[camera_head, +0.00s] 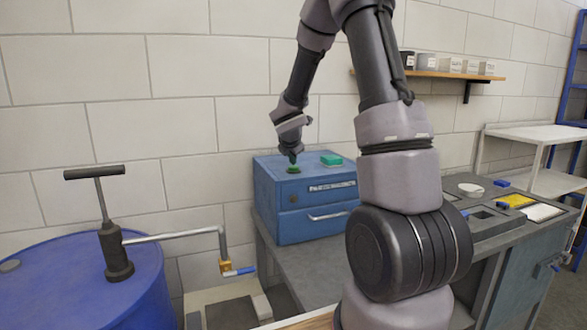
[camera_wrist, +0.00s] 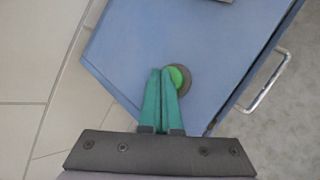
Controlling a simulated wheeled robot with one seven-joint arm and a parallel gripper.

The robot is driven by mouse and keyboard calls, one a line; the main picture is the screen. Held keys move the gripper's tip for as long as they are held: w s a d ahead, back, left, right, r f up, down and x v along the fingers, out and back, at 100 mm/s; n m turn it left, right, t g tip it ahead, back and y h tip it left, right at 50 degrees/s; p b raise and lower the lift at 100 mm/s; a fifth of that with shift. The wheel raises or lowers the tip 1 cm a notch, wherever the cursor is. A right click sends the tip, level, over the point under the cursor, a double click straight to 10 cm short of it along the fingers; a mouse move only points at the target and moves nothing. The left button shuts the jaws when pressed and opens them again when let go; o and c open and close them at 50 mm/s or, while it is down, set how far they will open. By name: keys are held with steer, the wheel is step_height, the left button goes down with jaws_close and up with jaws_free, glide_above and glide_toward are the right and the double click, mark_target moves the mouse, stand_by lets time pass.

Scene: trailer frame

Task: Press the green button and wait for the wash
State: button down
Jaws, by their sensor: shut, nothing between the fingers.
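A blue box-shaped washer (camera_head: 275,215) stands on the grey bench against the wall. It has a label strip and a front handle, which also shows in the wrist view (camera_wrist: 268,92). The green button (camera_wrist: 177,77) sits in a grey ring on the washer's flat top; in the head view the button (camera_head: 293,170) is directly under my fingertips. My gripper (camera_head: 292,158) points down with its fingers shut and empty. In the wrist view the green fingers (camera_wrist: 161,75) overlap the button's left part. I cannot tell whether they touch it.
A green block (camera_head: 331,159) lies on the washer's top, right of my gripper. A blue drum (camera_head: 75,270) with a hand pump (camera_head: 113,235) stands at left. Trays (camera_head: 515,200) are on the bench's right. A wall shelf (camera_head: 440,75) holds several small containers.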

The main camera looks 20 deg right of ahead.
mark_target(293, 168)
steer(key=shift+f, duration=0.5)
stand_by(0.5)
steer(key=shift+r, duration=0.95)
steer(key=shift+r, duration=0.1)
steer(key=shift+r, duration=2.4)
steer(key=shift+r, duration=0.1)
steer(key=s+d+r+m, duration=0.1)
steer(key=s+r+m, duration=0.7)
steer(key=s+m, duration=0.15)
steer(key=s+a+r+m+y, duration=0.1)
steer(key=s+a+m+y, duration=0.1)
steer(key=s+m, duration=0.3)
steer(key=s+a+r+m+y, duration=0.1)
steer(key=s+a+m, duration=0.4)
steer(key=s, duration=0.6)
steer(key=s+a+r+m+g+y, duration=0.1)
steer(key=s+a+m+y, duration=0.1)
steer(key=s+a+m, duration=0.2)
steer(key=s+m, duration=0.3)
steer(key=s, duration=0.2)
steer(key=shift+r+y, duration=0.3)
steer(key=shift+y, duration=0.1)
